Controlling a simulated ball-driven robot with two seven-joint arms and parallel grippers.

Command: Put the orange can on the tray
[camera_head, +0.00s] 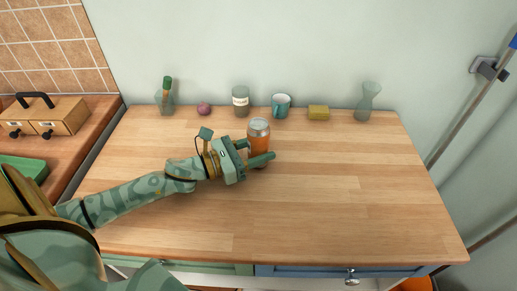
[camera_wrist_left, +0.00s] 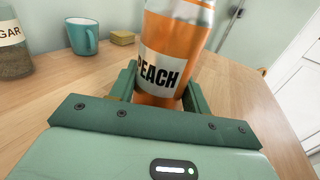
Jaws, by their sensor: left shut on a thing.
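The orange can (camera_head: 259,128) has a silver top and stands upright near the middle of the wooden worktop. My left gripper (camera_head: 258,151) is shut on it, with a finger on either side of its body. In the left wrist view the can (camera_wrist_left: 170,50) shows a white label reading "PEACH" between the fingers; its top is cut off. I cannot tell whether its base touches the wood. No tray shows clearly; a green flat-topped thing (camera_head: 25,166) at the left edge is partly hidden by my arm, and I cannot tell whether it is the tray. My right gripper is out of view.
Along the wall stand a glass bottle (camera_head: 165,103), a purple onion-like ball (camera_head: 204,109), a labelled jar (camera_head: 241,101), a teal mug (camera_head: 281,105), a yellow sponge (camera_head: 318,112) and a glass carafe (camera_head: 367,103). The worktop's right is clear.

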